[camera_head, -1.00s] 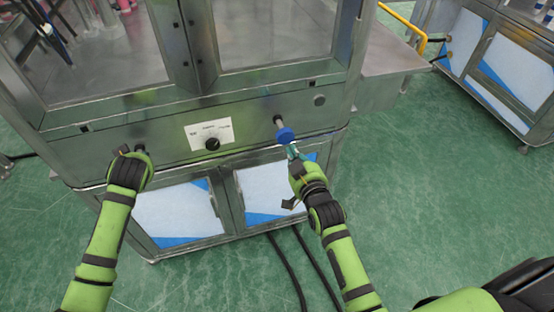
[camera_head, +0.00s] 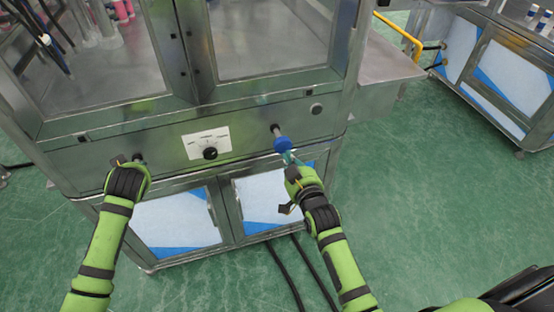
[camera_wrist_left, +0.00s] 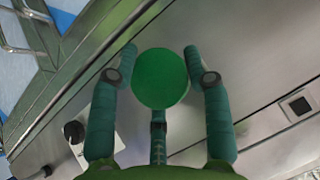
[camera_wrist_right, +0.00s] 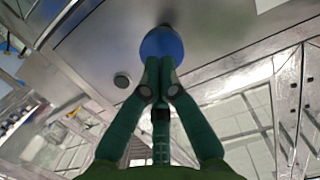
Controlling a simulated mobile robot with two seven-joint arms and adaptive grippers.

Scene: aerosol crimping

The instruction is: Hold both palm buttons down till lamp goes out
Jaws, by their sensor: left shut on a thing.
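The green palm button (camera_wrist_left: 160,78) sits between the two fingers of my left gripper (camera_wrist_left: 160,60) in the left wrist view. The fingers are shut on its sides. In the head view my left gripper (camera_head: 128,165) is at the left of the panel and hides this button. The blue palm button (camera_head: 282,144) stands out on a stem right of the dial; it also shows in the right wrist view (camera_wrist_right: 161,45). My right gripper (camera_head: 290,157) is shut and empty, its closed fingertips at the blue button's face. Whether they touch is unclear. No lit lamp shows.
The dial (camera_head: 210,153) with its white label sits between the buttons. A small grey round fitting (camera_head: 316,109) is at upper right of the panel; I cannot tell what it is. A side table (camera_head: 392,70) adjoins on the right. Dark cables run along the floor below.

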